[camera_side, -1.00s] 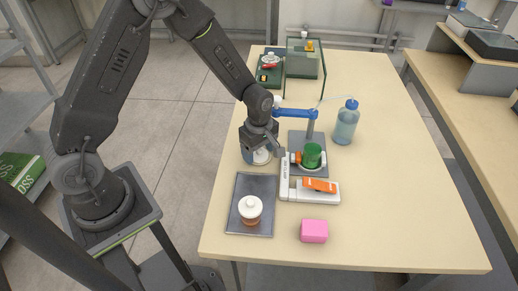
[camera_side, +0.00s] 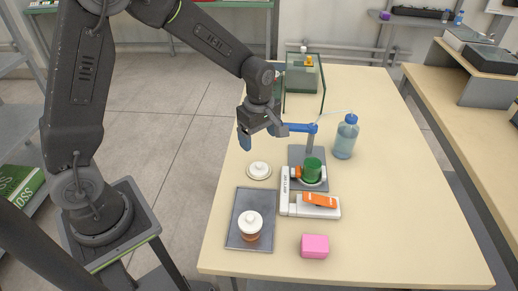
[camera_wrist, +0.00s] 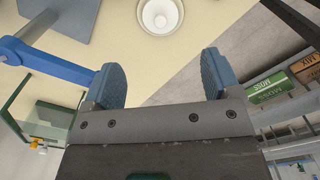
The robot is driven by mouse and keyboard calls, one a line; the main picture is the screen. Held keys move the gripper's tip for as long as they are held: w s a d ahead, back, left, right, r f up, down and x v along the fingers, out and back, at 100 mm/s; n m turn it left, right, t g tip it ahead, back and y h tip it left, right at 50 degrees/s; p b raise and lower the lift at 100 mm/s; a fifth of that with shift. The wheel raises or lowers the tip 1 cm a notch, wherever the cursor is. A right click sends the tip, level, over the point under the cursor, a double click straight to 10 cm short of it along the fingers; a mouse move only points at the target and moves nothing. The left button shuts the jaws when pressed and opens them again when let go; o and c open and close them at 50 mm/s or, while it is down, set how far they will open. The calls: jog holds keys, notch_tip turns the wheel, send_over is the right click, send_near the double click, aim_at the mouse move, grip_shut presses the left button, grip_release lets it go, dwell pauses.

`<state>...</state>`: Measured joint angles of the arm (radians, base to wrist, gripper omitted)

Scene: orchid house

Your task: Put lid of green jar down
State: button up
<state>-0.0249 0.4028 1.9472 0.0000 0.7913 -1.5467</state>
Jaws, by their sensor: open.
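The lid of the green jar (camera_side: 258,170), a white disc with a small knob, lies flat with its knob up on the bare table, left of the stand. It also shows at the top of the wrist view (camera_wrist: 160,15). My gripper (camera_side: 262,136) is above the lid, clear of it, open and empty. Its blue fingers are wide apart in the wrist view (camera_wrist: 160,78). The green jar (camera_side: 313,171) stands lidless, held at the stand's ring; its contents cannot be made out.
A blue-armed stand (camera_side: 302,128) is right beside my gripper. In front are a white device with an orange part (camera_side: 318,200), a grey tray (camera_side: 240,198) with a white-lidded amber jar (camera_side: 251,228), and a pink block (camera_side: 314,246). The table's right side is clear.

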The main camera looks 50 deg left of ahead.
jog(key=s+r+m+t, duration=0.3)
jog(key=s+r+m, duration=0.5)
jog(key=r, duration=0.5)
jog(key=s+d+r+m+t, duration=0.1)
jog(key=s+r+m+t, duration=0.1)
jog(key=s+m, duration=0.8)
jog(key=shift+s+r+t, duration=0.3)
jog(key=shift+s+r, duration=0.45)
jog(key=shift+s, duration=0.1)
